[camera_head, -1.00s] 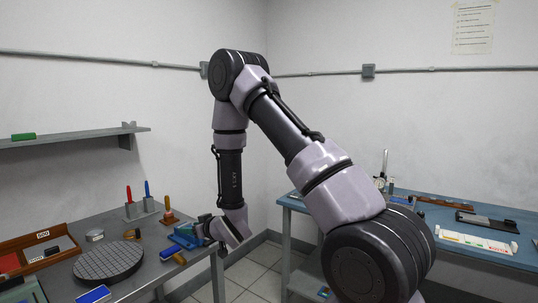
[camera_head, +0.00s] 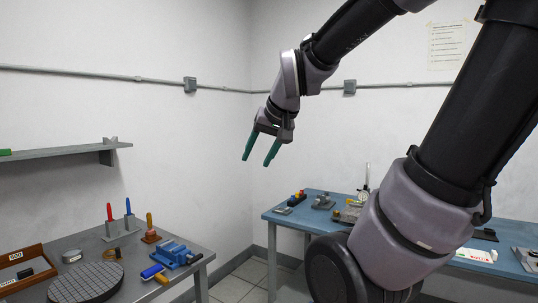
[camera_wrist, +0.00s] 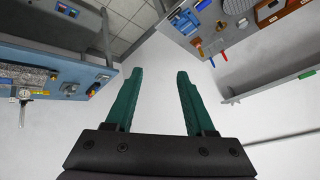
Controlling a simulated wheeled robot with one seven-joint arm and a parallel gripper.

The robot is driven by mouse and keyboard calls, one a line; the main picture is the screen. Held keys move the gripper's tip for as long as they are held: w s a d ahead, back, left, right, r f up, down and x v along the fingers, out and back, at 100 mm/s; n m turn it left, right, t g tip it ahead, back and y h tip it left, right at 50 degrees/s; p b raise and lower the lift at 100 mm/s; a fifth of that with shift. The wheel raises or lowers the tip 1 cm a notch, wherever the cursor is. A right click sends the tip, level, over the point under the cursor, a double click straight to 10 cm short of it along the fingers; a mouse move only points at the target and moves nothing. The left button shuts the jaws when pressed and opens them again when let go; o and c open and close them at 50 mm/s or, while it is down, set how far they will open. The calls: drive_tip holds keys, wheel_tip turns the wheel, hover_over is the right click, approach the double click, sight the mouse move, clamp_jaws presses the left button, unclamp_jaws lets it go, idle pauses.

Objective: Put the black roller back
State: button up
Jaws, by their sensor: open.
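My gripper (camera_head: 257,160) is raised in the air in front of the wall corner, between the two benches. Its two green fingers are apart with nothing between them; this also shows in the wrist view (camera_wrist: 160,72). I cannot make out a black roller for certain. A small black piece (camera_head: 25,272) lies in the brown wooden tray (camera_head: 38,252) at the far left. A blue roller-shaped piece (camera_head: 152,271) with a yellow handle lies at the front of the grey bench (camera_head: 190,243), far below my gripper.
A blue vise (camera_head: 175,254), a round gridded plate (camera_head: 88,282) and upright handled tools (camera_head: 129,216) stand on the grey bench. The blue bench (camera_head: 285,217) holds small fixtures and a dial gauge stand (camera_head: 364,190). A shelf (camera_head: 60,152) hangs left. Floor is open between benches.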

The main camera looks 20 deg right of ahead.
drive_tip(key=s+r, duration=0.1)
drive_tip(key=s, duration=0.5)
drive_tip(key=shift+s+m+g, duration=0.3)
drive_tip(key=shift+s+m, duration=0.1)
drive_tip(key=shift+a, duration=0.1)
idle(0.7)
